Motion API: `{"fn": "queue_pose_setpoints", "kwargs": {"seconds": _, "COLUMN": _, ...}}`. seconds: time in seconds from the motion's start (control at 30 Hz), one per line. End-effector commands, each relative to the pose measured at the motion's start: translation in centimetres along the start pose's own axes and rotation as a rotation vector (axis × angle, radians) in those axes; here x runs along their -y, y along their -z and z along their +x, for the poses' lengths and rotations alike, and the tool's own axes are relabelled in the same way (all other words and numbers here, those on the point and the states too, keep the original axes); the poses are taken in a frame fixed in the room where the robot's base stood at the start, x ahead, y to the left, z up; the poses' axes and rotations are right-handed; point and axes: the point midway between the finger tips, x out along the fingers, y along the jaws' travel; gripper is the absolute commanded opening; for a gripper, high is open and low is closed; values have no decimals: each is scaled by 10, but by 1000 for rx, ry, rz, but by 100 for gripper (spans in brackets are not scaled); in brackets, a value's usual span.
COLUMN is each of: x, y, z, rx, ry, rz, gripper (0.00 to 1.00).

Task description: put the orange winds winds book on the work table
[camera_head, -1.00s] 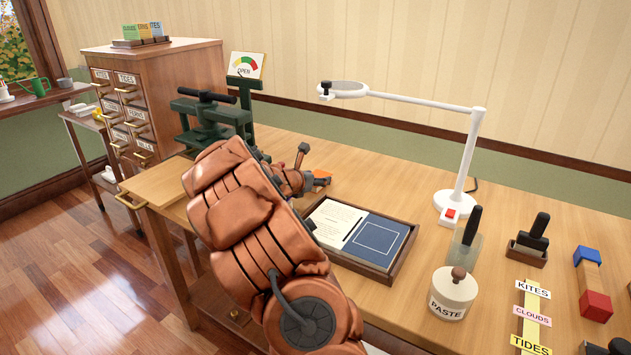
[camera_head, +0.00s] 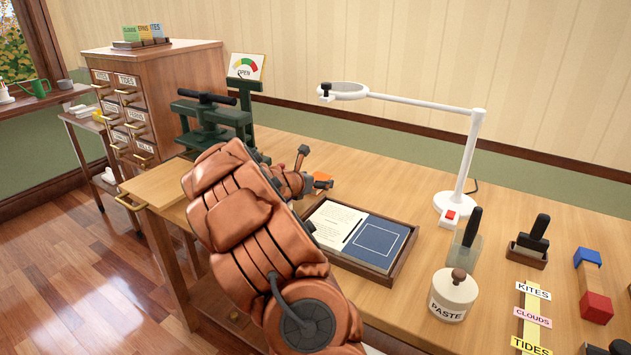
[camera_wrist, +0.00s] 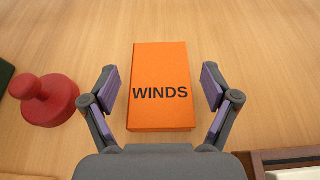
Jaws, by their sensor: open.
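The orange WINDS book (camera_wrist: 160,70) lies flat on the wooden work table (camera_wrist: 240,40), cover up, in the wrist view. My gripper (camera_wrist: 164,88) is open, with one purple-padded finger on each side of the book and a gap to both edges. I cannot tell the exact height of the fingertips above the table. In the head view an orange corner of the book (camera_head: 322,181) shows beside my gripper (camera_head: 308,180), and my arm hides the rest. The work table (camera_head: 400,190) runs along the wall.
A red knobbed object (camera_wrist: 46,100) stands left of the gripper. A tray (camera_head: 345,258) with a page and blue panel lies nearby. A green press (camera_head: 215,115), white lamp (camera_head: 455,200) and paste jar (camera_head: 453,295) stand on the table.

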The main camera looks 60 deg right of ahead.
Motion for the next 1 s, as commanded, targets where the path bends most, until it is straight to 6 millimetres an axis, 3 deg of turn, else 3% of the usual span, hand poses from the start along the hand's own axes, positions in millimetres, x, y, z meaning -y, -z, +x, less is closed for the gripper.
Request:
{"fn": "queue_pose_setpoints", "kwargs": {"seconds": 0.17, "x": -2, "y": -3, "z": -18, "rx": 3, "ry": -3, "rz": 0, "gripper": 87}}
{"fn": "queue_pose_setpoints", "kwargs": {"seconds": 0.6, "x": -1, "y": -2, "z": -94, "rx": 2, "ry": -2, "rz": -1, "gripper": 87}}
{"fn": "queue_pose_setpoints", "kwargs": {"seconds": 0.8, "x": 0, "y": -1, "z": -113, "rx": 1, "ry": 0, "rz": -2, "gripper": 87}}
{"fn": "queue_pose_setpoints", "kwargs": {"seconds": 1.0, "x": 0, "y": -1, "z": -120, "rx": 1, "ry": 0, "rz": 0, "gripper": 87}}
